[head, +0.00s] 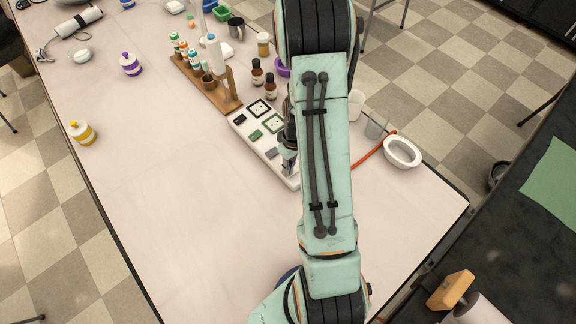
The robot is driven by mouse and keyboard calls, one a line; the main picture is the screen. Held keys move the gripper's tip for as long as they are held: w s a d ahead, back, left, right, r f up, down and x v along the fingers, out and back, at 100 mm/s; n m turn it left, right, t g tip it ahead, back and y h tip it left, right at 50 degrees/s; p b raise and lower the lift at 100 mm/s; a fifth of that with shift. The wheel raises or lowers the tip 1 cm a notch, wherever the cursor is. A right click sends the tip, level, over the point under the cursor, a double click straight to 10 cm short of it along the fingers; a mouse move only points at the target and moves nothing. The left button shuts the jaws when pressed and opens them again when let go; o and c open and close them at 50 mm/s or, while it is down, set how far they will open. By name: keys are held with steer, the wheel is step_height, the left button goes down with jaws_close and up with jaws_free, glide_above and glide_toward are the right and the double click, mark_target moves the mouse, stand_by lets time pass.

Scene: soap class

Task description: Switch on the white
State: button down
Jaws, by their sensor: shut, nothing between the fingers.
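A long white panel (240,119) lies on the table left of my arm. It carries dark and green square parts, among them a black-framed square (259,107), a green-framed square (273,123) and small dark rocker-like parts (271,153). I cannot tell which one is the white switch or what state it is in. My gripper (288,168) is shut and empty, over the right edge of the panel near its front end. My arm hides part of the panel's right side. I cannot tell whether the fingertips touch the panel.
A wooden rack with bottles (205,88) stands behind the panel. Two brown bottles (270,86) stand close to it. A white oval dish (402,152), a clear beaker (376,126) and an orange tube (368,154) are right of my arm.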

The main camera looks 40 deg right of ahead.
steer(key=shift+a+f, duration=0.15)
steer(key=shift+f, duration=0.15)
steer(key=shift+d+r, duration=0.3)
steer(key=shift+d, duration=0.5)
step_height(320, 180, up, 14)
steer(key=a, duration=0.1)
steer(key=shift+a, duration=0.35)
stand_by(0.5)
